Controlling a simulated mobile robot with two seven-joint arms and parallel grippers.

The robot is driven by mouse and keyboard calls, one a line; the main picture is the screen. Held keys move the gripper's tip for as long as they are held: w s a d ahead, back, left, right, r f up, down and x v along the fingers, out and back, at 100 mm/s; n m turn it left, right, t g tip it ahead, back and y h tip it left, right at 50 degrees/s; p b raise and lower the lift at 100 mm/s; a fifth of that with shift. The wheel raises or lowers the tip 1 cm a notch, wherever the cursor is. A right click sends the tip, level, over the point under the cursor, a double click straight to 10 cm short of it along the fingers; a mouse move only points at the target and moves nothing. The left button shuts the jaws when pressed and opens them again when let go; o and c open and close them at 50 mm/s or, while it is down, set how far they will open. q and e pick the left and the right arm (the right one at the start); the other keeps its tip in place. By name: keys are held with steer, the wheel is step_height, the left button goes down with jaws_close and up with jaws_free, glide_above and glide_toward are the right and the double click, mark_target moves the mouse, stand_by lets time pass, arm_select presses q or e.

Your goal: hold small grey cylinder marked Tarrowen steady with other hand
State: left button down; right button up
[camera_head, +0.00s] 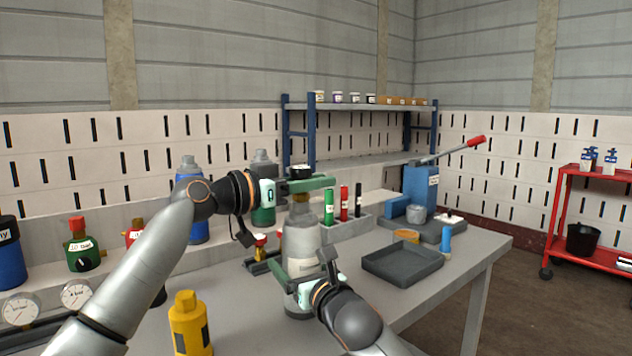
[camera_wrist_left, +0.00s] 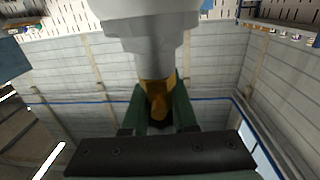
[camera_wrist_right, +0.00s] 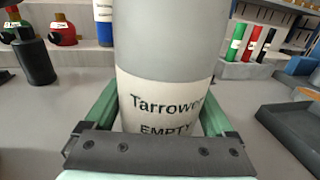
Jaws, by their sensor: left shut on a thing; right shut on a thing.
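The small grey cylinder (camera_head: 301,238) stands upright at the front of the workbench. Its white label, reading "Tarrowe…" and "EMPTY", faces my right wrist camera (camera_wrist_right: 165,105). My left gripper (camera_head: 302,186) is shut on the brass valve at the cylinder's top; the valve (camera_wrist_left: 157,92) shows between the green fingers in the left wrist view. My right gripper (camera_head: 301,280) is shut around the cylinder's lower body, with a green finger on each side of the label in the right wrist view. The cylinder's base is partly hidden by the right gripper.
A yellow cylinder (camera_head: 190,325) stands at the front left. A dark empty tray (camera_head: 403,277) lies right of the grey cylinder. Behind are a rack of red, green and black tubes (camera_head: 345,227) and a blue lever press (camera_head: 420,187). Gauges (camera_head: 76,293) are at the left.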

arm_select(q)
steer(key=shift+w+a+n+t+y, duration=0.2)
steer(key=shift+n+t+y, duration=0.75)
steer(key=shift+t+y, duration=0.1)
steer(key=shift+w+a+n+t+y, duration=0.15)
steer(key=shift+a+n+t+y, duration=0.05)
steer(key=shift+n+t+y, duration=0.85)
steer(key=shift+w+a+n+t+y, duration=0.2)
steer(key=shift+n+t+y, duration=0.7)
steer(key=shift+t+y, duration=0.15)
steer(key=shift+f+y, duration=0.1)
steer(key=shift+y, duration=0.15)
steer(key=shift+n+t+y, duration=0.25)
steer(key=shift+n+y, duration=0.15)
steer(key=n+y, duration=0.1)
steer(key=y, duration=0.1)
steer(key=a+n+t+y, duration=0.1)
steer(key=n+y, duration=0.1)
steer(key=y, duration=0.1)
steer(key=shift+w+n, duration=0.15)
steer(key=shift+n, duration=0.15)
steer(key=shift+a+n+t+y, duration=0.15)
steer(key=shift+n+y, duration=0.25)
steer(key=shift+y, duration=0.35)
steer(key=shift+a+n+t+y, duration=0.15)
steer(key=shift+n+y, duration=0.25)
steer(key=shift+y, duration=0.35)
steer(key=c, duration=0.8)
jaws_free()
steer(key=shift+c, duration=0.3)
